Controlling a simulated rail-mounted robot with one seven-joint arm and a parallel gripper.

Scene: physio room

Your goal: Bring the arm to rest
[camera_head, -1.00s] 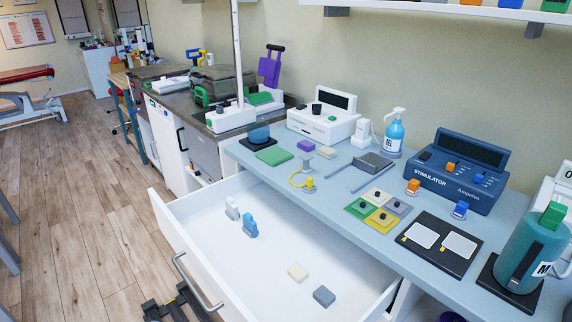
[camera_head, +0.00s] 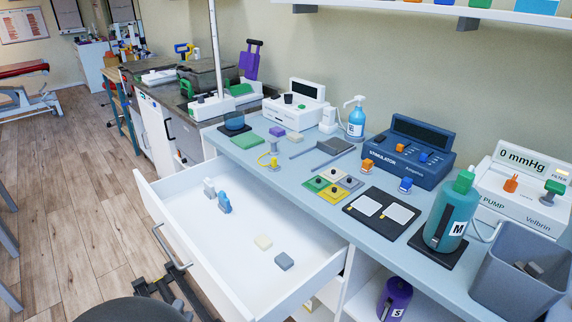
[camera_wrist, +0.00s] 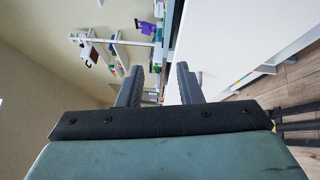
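My gripper (camera_wrist: 158,88) shows in the wrist view with its two dark fingers apart and nothing between them. It is clear of every object, and the room appears sideways beyond it. The gripper itself is not visible in the head view. The white drawer (camera_head: 190,262) is pulled open below the blue-grey counter (camera_head: 232,150). It holds a white and a blue clip-like piece (camera_head: 224,203) and two small blocks, one cream (camera_head: 263,242) and one grey (camera_head: 284,260).
The counter carries a blue stimulator (camera_head: 412,152), a teal bottle (camera_head: 452,215) on a dark pad, a white pump (camera_head: 520,190) and a grey bin (camera_head: 518,270). A purple bottle (camera_head: 394,298) stands below the counter. Wooden floor (camera_head: 75,215) lies open at left.

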